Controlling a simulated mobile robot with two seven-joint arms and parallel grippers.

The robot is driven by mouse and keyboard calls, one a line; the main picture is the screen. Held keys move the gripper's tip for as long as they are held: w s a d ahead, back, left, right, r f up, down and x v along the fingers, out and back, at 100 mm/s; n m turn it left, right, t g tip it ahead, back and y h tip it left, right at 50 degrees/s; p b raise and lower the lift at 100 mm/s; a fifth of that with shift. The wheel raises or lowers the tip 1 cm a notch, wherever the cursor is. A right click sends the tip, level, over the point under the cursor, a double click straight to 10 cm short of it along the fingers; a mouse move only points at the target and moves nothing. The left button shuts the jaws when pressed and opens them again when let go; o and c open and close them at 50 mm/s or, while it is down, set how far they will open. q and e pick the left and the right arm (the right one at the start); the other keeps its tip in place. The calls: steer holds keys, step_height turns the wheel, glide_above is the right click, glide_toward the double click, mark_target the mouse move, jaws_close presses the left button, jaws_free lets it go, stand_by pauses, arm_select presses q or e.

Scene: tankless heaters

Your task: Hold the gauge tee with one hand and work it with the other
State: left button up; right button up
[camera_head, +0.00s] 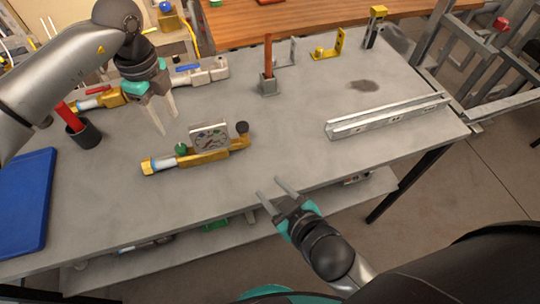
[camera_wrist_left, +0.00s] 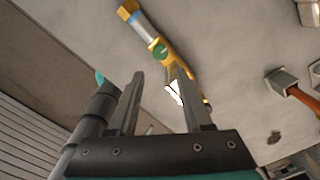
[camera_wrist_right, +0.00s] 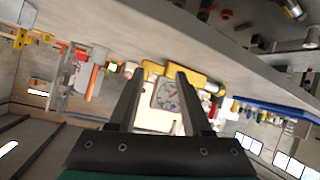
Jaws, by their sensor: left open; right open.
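The gauge tee (camera_head: 205,154) lies on the grey workbench, left of centre. It has a yellow body, a square white-faced gauge (camera_head: 209,137), a green knob (camera_head: 181,149) and a dark round end at its right. My left gripper (camera_head: 168,118) is open and empty above the bench, behind and left of the tee; the tee shows beyond its fingers in the left wrist view (camera_wrist_left: 157,47). My right gripper (camera_head: 276,190) is open and empty by the bench's front edge, right of the tee. In the right wrist view the gauge face (camera_wrist_right: 167,95) shows between its fingers.
A blue tray (camera_head: 27,200) lies at the left, near a dark cup (camera_head: 85,133) with a red handle. A metal channel (camera_head: 388,115) lies at the right. The bench around the tee is clear.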

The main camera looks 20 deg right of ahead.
mark_target(245, 130)
steer(key=w+r+m+t, duration=0.2)
steer(key=w+r+m, duration=0.15)
steer(key=r, duration=0.45)
steer(key=x, duration=1.5)
steer(key=shift+d+f, duration=0.1)
steer(key=shift+f, duration=0.25)
steer(key=shift+g, duration=0.3)
jaws_close()
